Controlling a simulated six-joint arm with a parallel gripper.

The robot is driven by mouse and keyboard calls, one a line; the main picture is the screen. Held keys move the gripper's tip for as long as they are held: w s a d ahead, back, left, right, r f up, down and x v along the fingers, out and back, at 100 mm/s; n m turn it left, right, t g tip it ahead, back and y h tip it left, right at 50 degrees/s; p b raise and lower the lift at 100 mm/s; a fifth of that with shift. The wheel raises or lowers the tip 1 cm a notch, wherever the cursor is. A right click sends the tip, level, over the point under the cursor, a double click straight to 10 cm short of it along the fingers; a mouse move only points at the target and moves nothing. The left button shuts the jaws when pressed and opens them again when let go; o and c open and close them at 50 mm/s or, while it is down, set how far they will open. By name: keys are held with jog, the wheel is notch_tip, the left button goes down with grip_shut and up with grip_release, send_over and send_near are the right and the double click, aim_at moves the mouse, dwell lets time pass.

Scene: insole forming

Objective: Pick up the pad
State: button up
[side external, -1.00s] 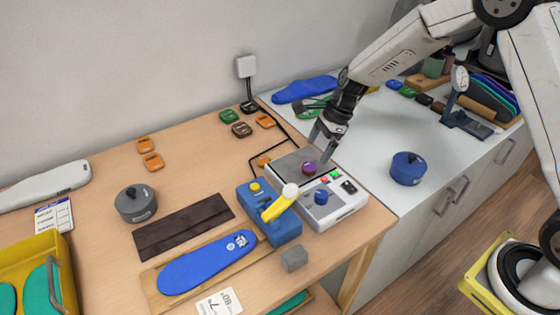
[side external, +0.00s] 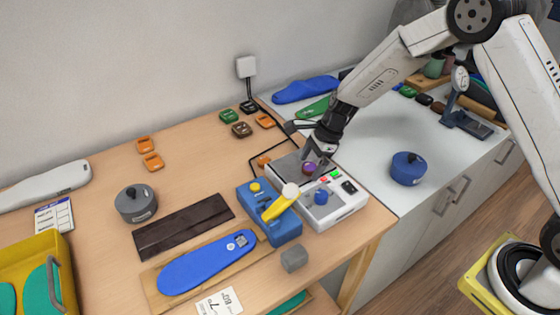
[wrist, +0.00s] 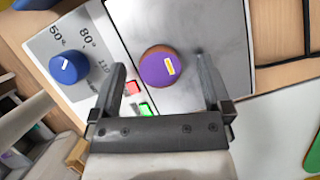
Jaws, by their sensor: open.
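The pad is a small round disc (wrist: 160,68), purple on top with a yellow mark and a brown edge. It lies on the grey metal plate (wrist: 215,22) of the white heater box; in the side view the pad (side external: 309,168) is partly covered by my gripper. My gripper (wrist: 157,75) is open in the wrist view, with one finger on each side of the pad and a gap to both. In the side view my gripper (side external: 318,160) is low over the plate. I cannot tell its exact height above the pad.
The heater box (side external: 345,208) has a blue knob (wrist: 68,67), a red button (wrist: 132,88) and a green button (wrist: 147,107) close to one finger. A blue block with a yellow lever (side external: 280,205) stands beside it. A blue pot (side external: 408,169) stands on the white counter.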

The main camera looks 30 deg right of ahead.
grip_shut()
dwell(0.3)
jog(key=shift+r, duration=0.2)
jog(key=shift+r, duration=0.6)
jog(key=s+d+r, duration=0.1)
jog(key=s+r, duration=1)
jog(key=s, duration=0.3)
jog(key=shift+d+r, duration=0.2)
jog(key=shift+r, duration=0.05)
jog(key=shift+w+a, duration=0.1)
